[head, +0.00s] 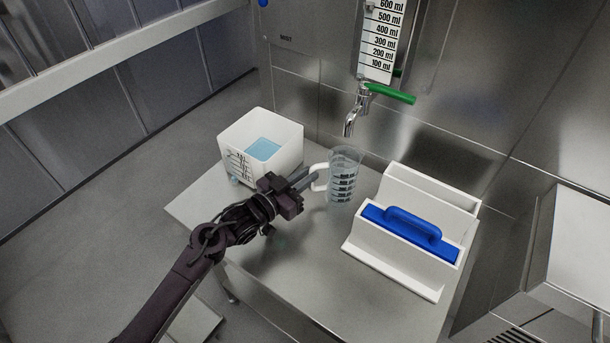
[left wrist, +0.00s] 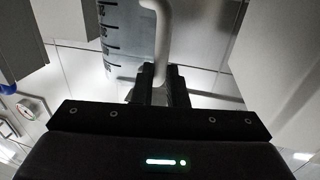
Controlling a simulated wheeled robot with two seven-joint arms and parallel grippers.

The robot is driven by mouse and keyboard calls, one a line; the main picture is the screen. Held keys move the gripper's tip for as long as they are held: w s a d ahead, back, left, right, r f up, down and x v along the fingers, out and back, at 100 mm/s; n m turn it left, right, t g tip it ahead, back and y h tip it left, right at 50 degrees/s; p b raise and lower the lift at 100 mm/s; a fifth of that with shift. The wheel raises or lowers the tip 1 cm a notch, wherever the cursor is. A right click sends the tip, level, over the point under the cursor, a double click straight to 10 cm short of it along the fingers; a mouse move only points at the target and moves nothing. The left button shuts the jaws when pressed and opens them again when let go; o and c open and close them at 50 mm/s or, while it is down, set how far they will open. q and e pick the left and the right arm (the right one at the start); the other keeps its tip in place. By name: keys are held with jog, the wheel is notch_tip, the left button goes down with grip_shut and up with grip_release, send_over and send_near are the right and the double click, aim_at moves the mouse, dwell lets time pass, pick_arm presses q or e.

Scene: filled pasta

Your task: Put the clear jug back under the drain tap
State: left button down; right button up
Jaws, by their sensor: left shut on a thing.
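The clear jug (head: 344,180) stands upright in the head view, with dark measure marks and a white handle. It looks empty. My left gripper (head: 315,178) is shut on its handle from the left. In the left wrist view the white handle (left wrist: 160,38) runs down between the fingers (left wrist: 157,84), with the jug wall (left wrist: 122,35) just beyond. The drain tap (head: 354,112) with a green lever (head: 391,93) is on the steel wall, its spout above and close to the jug's mouth. I cannot tell whether the jug's base touches the table. My right gripper is not in view.
A white tub (head: 290,135) with pale blue liquid stands left of the jug on the steel table (head: 285,262). A white holder (head: 384,262) with a blue-handled tool (head: 412,228) stands close on the right. A measuring scale (head: 380,45) is above the tap.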

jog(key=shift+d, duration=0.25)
pick_arm(q)
jog(key=c, duration=1.5)
grip_release()
jog(key=shift+f, duration=0.15)
jog(key=shift+o, duration=0.2)
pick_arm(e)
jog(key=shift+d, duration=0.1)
pick_arm(q)
jog(key=b+v, duration=0.1)
jog(key=v, duration=1.1)
jog(key=shift+r, duration=0.2)
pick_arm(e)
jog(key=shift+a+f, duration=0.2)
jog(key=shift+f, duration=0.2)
